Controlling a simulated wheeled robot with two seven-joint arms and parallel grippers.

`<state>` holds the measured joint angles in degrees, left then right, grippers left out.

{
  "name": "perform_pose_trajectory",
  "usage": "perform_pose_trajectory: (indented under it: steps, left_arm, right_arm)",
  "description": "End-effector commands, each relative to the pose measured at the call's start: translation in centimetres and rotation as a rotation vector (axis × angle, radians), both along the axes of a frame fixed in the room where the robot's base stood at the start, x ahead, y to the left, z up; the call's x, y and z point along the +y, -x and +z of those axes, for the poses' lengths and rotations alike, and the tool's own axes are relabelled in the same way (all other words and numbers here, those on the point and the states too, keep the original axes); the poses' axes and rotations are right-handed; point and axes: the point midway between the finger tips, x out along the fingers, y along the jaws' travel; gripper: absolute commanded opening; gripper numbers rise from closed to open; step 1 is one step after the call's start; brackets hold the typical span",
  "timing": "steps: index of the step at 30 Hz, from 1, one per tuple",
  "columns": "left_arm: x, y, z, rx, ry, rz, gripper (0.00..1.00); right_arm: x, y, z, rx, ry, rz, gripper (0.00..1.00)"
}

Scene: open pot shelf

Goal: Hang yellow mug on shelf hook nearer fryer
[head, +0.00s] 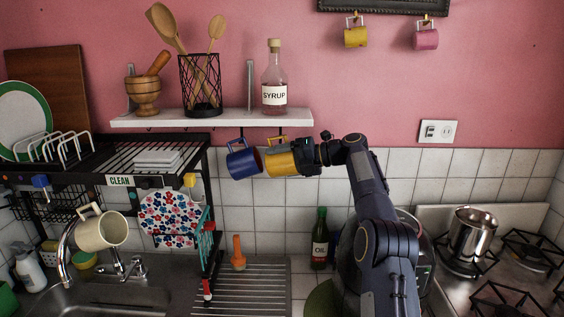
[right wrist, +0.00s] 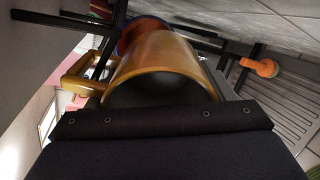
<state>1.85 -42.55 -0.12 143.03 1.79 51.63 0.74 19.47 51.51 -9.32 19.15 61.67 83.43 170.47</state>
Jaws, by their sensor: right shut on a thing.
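The yellow mug (head: 281,163) is held sideways just below the right part of the white shelf (head: 215,118). Its handle points up toward the shelf's underside; whether it touches a hook is too small to tell. My right gripper (head: 303,157) is shut on the mug from the right. In the right wrist view the mug (right wrist: 165,68) fills the space between the fingers, with its handle out to the left. A blue mug (head: 243,162) hangs under the shelf just left of the yellow one. The fryer, probably the dark appliance (head: 424,266), is mostly hidden behind my right arm. My left gripper is out of view.
A syrup bottle (head: 274,84), a wire utensil holder (head: 201,88) and a mortar (head: 143,95) stand on the shelf. The dish rack (head: 150,142) is at left, with a cream mug (head: 101,231) near the tap. An oil bottle (head: 319,240) stands below the gripper.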

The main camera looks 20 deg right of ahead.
Motion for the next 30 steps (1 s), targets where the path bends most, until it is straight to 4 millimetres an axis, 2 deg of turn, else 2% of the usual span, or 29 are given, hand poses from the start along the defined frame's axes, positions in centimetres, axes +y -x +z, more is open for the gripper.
perform_pose_trajectory:
  steps: [1,9,10,15,26,30]
  left_arm:
    - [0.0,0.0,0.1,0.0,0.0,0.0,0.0]
    - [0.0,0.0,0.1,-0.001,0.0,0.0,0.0]
    - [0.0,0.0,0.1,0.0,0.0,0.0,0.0]
    - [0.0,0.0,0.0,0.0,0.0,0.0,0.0]
    - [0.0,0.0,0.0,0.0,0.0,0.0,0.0]
    - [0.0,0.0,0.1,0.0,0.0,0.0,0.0]
  right_arm:
    - [-0.9,-0.6,-0.1,0.006,-0.008,-0.046,0.46]
    - [-0.9,-0.6,-0.3,0.009,-0.008,-0.046,0.46]
    - [-0.9,-0.6,-0.2,0.009,-0.007,-0.046,0.78]
    - [-0.7,-0.5,-0.1,0.005,-0.007,-0.04,1.0]
    - [-0.4,-0.4,0.4,-0.005,-0.01,-0.033,1.0]
    - [-1.3,0.2,0.8,-0.008,-0.01,-0.036,1.0]
